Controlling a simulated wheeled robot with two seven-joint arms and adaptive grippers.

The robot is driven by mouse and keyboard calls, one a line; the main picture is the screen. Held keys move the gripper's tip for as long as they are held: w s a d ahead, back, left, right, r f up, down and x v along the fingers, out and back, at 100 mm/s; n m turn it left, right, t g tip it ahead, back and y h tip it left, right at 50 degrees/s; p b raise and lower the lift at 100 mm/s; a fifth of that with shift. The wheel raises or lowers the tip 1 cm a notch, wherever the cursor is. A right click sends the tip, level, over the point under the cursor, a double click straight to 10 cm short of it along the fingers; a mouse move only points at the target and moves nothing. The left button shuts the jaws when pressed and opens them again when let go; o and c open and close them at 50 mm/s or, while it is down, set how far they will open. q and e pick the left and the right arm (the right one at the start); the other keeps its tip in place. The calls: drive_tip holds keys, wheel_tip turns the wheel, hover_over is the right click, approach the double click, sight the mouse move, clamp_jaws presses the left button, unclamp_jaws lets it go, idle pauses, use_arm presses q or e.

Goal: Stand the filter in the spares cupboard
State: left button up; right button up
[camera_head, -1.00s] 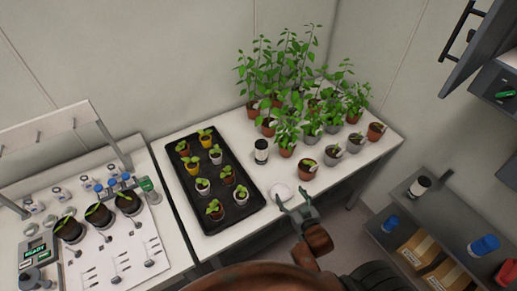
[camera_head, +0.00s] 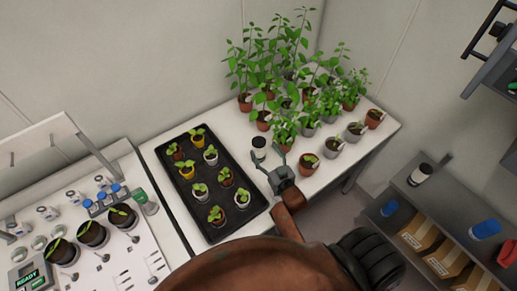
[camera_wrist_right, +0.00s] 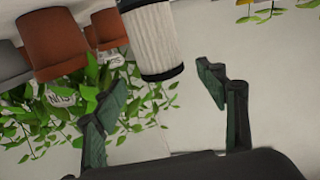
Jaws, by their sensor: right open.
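The filter (camera_head: 259,148), a white pleated cylinder with black ends, stands on the white table right of the black plant tray. It also shows in the right wrist view (camera_wrist_right: 149,42), just beyond my fingertips. My right gripper (camera_head: 268,158) is open and empty, its fingers directed at the filter; in the wrist view the gap between the fingertips (camera_wrist_right: 160,88) is clear. Part of the filter is hidden by a finger in the head view. An open grey shelf unit (camera_head: 447,203) at the right may be the spares cupboard; I cannot tell for sure. My left gripper is not in view.
Potted plants (camera_head: 306,130) crowd the table behind and right of the filter. The seedling tray (camera_head: 211,232) lies close on the left. The shelf unit holds a similar black-capped white cylinder (camera_head: 421,174), blue-topped items (camera_head: 485,229) and cardboard boxes (camera_head: 418,234). A dark wall cabinet (camera_head: 497,80) hangs upper right.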

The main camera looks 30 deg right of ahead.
sight(259, 142)
drive_tip(key=shift+w+d, duration=0.1)
drive_tip(key=shift+w, duration=0.35)
drive_tip(key=w, duration=0.4)
drive_tip(key=shift+w+d+f, duration=0.15)
drive_tip(key=shift+w+f, duration=0.2)
drive_tip(key=shift+c, duration=1.2)
drive_tip(key=c, duration=1.1)
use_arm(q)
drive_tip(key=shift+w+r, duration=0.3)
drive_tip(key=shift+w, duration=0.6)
use_arm(e)
drive_tip(key=shift+c, duration=0.9)
drive_tip(key=shift+r, duration=0.15)
